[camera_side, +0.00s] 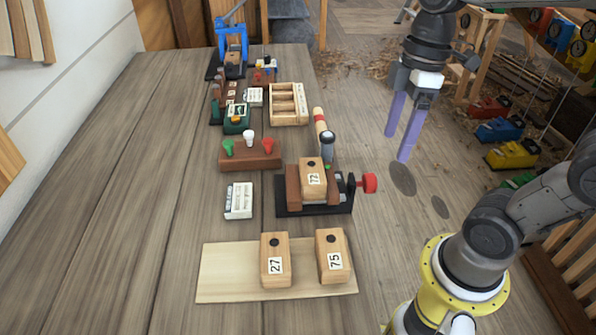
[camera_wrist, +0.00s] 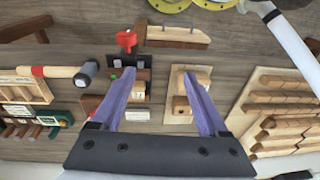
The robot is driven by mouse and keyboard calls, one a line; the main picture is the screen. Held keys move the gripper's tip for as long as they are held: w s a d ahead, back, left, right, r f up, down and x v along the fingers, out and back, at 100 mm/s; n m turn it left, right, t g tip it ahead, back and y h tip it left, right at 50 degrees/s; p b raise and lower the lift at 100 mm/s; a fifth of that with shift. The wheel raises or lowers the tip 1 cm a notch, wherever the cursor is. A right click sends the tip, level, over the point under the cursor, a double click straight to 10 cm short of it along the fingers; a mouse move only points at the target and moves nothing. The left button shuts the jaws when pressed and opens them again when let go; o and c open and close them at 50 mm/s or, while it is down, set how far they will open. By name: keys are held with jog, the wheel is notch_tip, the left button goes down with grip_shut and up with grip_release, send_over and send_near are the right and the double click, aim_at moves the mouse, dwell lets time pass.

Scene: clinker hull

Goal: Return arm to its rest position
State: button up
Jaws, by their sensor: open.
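My gripper (camera_side: 397,146) hangs at the upper right in the side view, beyond the bench's right edge and above the floor. Its two purple fingers point down, spread apart with nothing between them. In the wrist view the fingers (camera_wrist: 160,74) are also apart and empty. A wooden block marked 72 (camera_side: 313,180) sits in the dark vise (camera_side: 320,209) with a red knob (camera_side: 369,183). Blocks marked 27 (camera_side: 275,262) and 75 (camera_side: 332,258) stand on a pale board (camera_side: 222,272) at the near end of the bench.
A mallet (camera_side: 327,140) lies behind the vise. A brown block with green, white and red knobs (camera_side: 250,156), a white box (camera_side: 239,200), a wooden tray (camera_side: 289,104) and a blue press (camera_side: 231,45) stand on the bench (camera_side: 130,200). The bench's left side is clear.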

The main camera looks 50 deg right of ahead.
jog(key=s+m+t, duration=0.1)
jog(key=m, duration=0.2)
jog(key=s+f+m+t+h, duration=0.1)
jog(key=m+t, duration=0.1)
jog(key=m, duration=0.1)
jog(key=s+m+t, duration=0.1)
jog(key=m+t, duration=0.1)
jog(key=shift+s+d+f+m, duration=0.25)
jog(key=shift+s+d+m, duration=0.05)
jog(key=shift+d+m, duration=0.1)
dwell(0.6)
